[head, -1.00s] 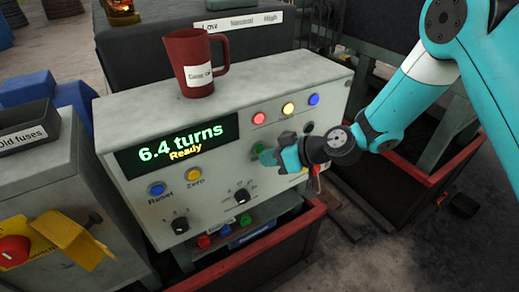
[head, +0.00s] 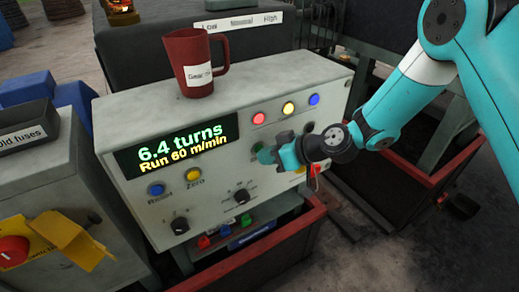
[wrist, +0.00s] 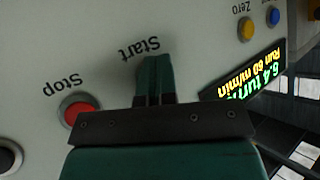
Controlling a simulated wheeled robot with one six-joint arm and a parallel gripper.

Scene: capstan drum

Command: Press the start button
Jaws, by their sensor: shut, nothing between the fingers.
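My gripper (head: 265,155) is shut and empty, its fingertips at the front of the grey control panel (head: 130,212). In the wrist view the closed fingers (wrist: 153,75) point at the panel just under the "Start" label (wrist: 140,48) and cover the start button there. I cannot clearly see the button's face or whether the tips still touch it. The panel's display (head: 180,142) reads "6.4 turns" and "Run 60 m/min"; it also shows in the wrist view (wrist: 250,72).
The red stop button (wrist: 78,110) sits beside my fingers, with a black button (wrist: 10,158) farther left. Blue Reset (head: 156,189) and yellow Zero (head: 193,174) buttons are under the display. A red mug (head: 196,65) stands on the panel's top.

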